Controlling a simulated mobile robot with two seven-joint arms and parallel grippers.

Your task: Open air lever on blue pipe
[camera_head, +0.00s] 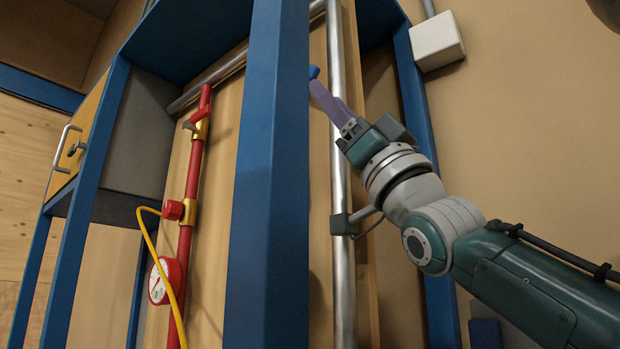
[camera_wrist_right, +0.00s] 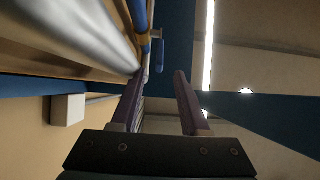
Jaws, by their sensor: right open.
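A small blue piece (camera_head: 314,72), possibly the lever's end, shows at the tip of my right gripper (camera_head: 320,90) in the head view, beside the wide blue post. The post hides the rest of it. In the right wrist view a blue pipe (camera_wrist_right: 139,14) with a brass-coloured fitting (camera_wrist_right: 145,42) is at the top, and a blue lever-like part (camera_wrist_right: 159,52) hangs beside it. My right gripper (camera_wrist_right: 158,76) is open, its two purple fingers apart and empty, pointing toward that part. I cannot tell whether a finger touches it. My left gripper is not in view.
A blue post (camera_head: 272,180) stands in front of the pipes. A bare metal pipe (camera_head: 343,270) runs close beside my right gripper. A red pipe (camera_head: 190,180) with a gauge (camera_head: 166,281) and yellow hose (camera_head: 155,250) is at left. A white box (camera_head: 436,41) is on the wall.

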